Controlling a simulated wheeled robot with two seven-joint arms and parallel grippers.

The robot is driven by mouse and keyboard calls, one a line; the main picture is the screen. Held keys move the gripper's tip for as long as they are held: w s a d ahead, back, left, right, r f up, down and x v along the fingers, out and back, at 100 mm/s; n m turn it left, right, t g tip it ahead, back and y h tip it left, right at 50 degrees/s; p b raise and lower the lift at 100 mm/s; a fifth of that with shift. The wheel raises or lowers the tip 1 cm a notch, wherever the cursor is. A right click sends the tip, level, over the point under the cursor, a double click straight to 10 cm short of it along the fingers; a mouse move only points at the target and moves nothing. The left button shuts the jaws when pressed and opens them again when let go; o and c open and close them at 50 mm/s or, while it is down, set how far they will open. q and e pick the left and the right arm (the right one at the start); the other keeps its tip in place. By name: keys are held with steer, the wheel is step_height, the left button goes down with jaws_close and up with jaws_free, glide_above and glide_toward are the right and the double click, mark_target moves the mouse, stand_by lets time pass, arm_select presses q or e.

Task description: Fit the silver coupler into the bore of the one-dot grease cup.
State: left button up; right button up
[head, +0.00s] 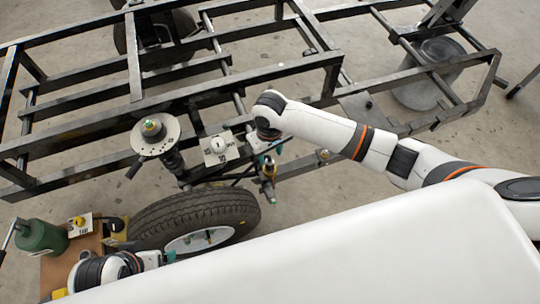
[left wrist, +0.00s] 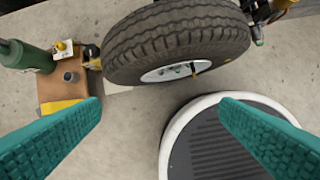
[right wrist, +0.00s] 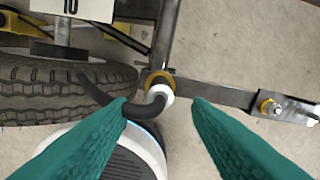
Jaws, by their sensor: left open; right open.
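I cannot tell for sure which part is the silver coupler or the one-dot grease cup; no single dot is readable. A grey cylinder (left wrist: 70,77) stands on the brown board in the left wrist view. A pale round part (head: 218,144) sits on a white marked plate beside the frame. My right gripper (right wrist: 163,104) is open, with a brass-and-white collar (right wrist: 160,86) and a dark curved hose beyond its fingers; I see no contact. In the head view its teal fingers (head: 267,149) are partly hidden by the arm. My left gripper (left wrist: 160,99) is open and empty, over the floor and tyre.
A dark steel frame (head: 135,55) spans the back. A brown board (left wrist: 66,90) with a green can (left wrist: 27,56) and yellow knob (left wrist: 62,46) is at the left. A bracketed bolt (right wrist: 268,106) shows right.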

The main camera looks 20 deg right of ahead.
step_height(320, 180, up, 7)
steer(key=p, duration=0.2)
steer(key=s+a+f+t+y, duration=0.2)
steer(key=s+a+f+y, duration=0.15)
steer(key=s, duration=0.55)
arm_select(q)
steer(key=x, duration=0.5)
steer(key=shift+d+f, duration=0.1)
arm_select(e)
steer(key=s+d+f+t+h, duration=0.1)
steer(key=s+d+f+h, duration=0.1)
steer(key=s+d, duration=0.7)
steer(key=shift+s+d+f+m+h, duration=0.15)
steer(key=shift+s+d+m+h, duration=0.15)
steer(key=shift+d+h, duration=0.45)
arm_select(q)
steer(key=shift+w+f, duration=0.1)
arm_select(e)
steer(key=shift+w, duration=0.1)
